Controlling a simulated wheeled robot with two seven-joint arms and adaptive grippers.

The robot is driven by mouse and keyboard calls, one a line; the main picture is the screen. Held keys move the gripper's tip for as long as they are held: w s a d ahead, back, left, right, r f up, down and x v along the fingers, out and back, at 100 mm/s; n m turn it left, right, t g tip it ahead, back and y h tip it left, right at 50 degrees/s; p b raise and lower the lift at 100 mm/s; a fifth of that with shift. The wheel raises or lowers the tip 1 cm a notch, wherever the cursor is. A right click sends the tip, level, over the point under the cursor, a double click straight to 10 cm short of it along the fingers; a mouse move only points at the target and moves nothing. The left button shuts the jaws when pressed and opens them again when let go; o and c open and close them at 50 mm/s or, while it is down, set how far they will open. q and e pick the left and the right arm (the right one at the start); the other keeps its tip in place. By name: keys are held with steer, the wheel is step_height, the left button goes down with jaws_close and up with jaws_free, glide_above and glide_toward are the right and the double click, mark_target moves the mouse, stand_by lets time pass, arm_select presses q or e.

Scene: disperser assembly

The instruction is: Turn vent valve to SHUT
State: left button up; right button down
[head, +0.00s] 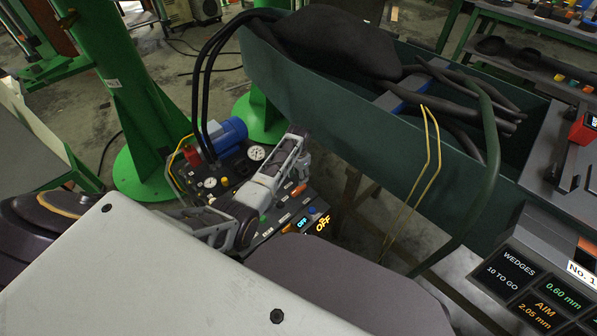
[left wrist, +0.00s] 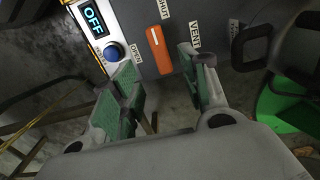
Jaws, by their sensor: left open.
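The vent valve is an orange bar handle (left wrist: 158,50) on a dark panel in the left wrist view. It runs roughly up-down there, slightly tilted. The SHUT label lies above its upper end, OPEN to its left and VENT to its right. The handle shows small and orange in the head view (head: 299,190). My left gripper (left wrist: 158,72) is open, with its green-padded fingers on either side of the handle's lower end. In the head view, the left gripper (head: 270,188) hangs over the panel. My right gripper is not in view.
A blue button (left wrist: 114,52) and a lit OFF display (left wrist: 93,19) sit left of the valve. The head view shows a blue motor (head: 225,135), gauges and black hoses (head: 204,85) behind the gripper. A dark green trough (head: 340,110) stands to the right.

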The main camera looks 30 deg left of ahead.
arm_select(q)
steer(key=shift+r, duration=1.25)
